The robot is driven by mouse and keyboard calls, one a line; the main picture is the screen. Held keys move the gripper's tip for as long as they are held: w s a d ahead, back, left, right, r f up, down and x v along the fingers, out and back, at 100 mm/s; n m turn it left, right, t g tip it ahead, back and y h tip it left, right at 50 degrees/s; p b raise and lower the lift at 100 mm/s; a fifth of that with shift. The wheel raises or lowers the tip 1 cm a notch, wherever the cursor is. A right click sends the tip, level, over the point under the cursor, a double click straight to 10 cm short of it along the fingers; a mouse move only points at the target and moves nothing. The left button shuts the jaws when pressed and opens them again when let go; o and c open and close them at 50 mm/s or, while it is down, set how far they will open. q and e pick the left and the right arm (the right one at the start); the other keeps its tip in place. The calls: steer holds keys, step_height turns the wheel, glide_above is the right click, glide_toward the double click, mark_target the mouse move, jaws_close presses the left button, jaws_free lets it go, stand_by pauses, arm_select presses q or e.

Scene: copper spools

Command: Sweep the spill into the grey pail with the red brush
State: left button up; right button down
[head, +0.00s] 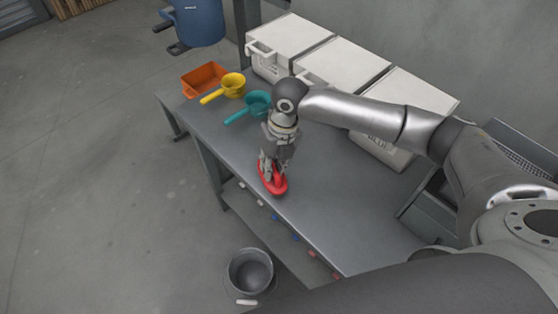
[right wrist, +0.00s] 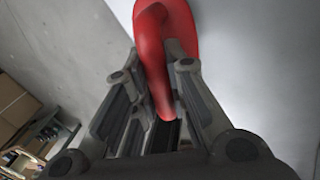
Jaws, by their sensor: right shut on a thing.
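The red brush (head: 280,187) is on the grey worktable, near its front edge. My right gripper (head: 273,163) is above it with fingers pointing down, shut on its handle. In the right wrist view the curved red handle of the brush (right wrist: 152,50) runs down between the fingers of my right gripper (right wrist: 158,100). The grey pail (head: 250,275) stands below the table's front edge, open at the top, and looks empty. I cannot make out the spill on the tabletop; the gripper and brush hide part of it. My left gripper is not in view.
The worktable (head: 340,215) is bare right of the brush. Several white bins (head: 290,35) line its back. A teal scoop (head: 257,102), a yellow scoop (head: 233,84) and an orange tray (head: 203,79) lie at the far left end. Small coloured pieces (head: 275,217) line the front edge.

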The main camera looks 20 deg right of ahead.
steer(key=shift+s+a+b, duration=0.1)
steer(key=shift+s+a, duration=0.1)
steer(key=shift+a, duration=0.6)
steer(key=shift+s+a+b, duration=0.1)
steer(key=shift+s+a, duration=0.15)
steer(key=shift+a, duration=0.5)
steer(key=shift+s+a+b, duration=0.1)
steer(key=shift+s+a, duration=0.1)
steer(key=shift+a, duration=0.6)
step_height(320, 180, up, 5)
steer(key=p, duration=0.5)
steer(key=shift+a, duration=0.1)
steer(key=s+d+r+n+h, duration=0.1)
steer(key=s+d+r+n, duration=0.2)
steer(key=n, duration=0.9)
steer(key=s+d+r+n+h, duration=0.2)
steer(key=s+d+r+n, duration=0.1)
steer(key=n, duration=0.8)
steer(key=s+d+r+n+h, duration=0.1)
steer(key=s+d+r+n, duration=0.2)
steer(key=n, duration=0.9)
step_height(320, 180, up, 3)
steer(key=shift+f+n, duration=0.15)
steer(key=shift+n, duration=0.15)
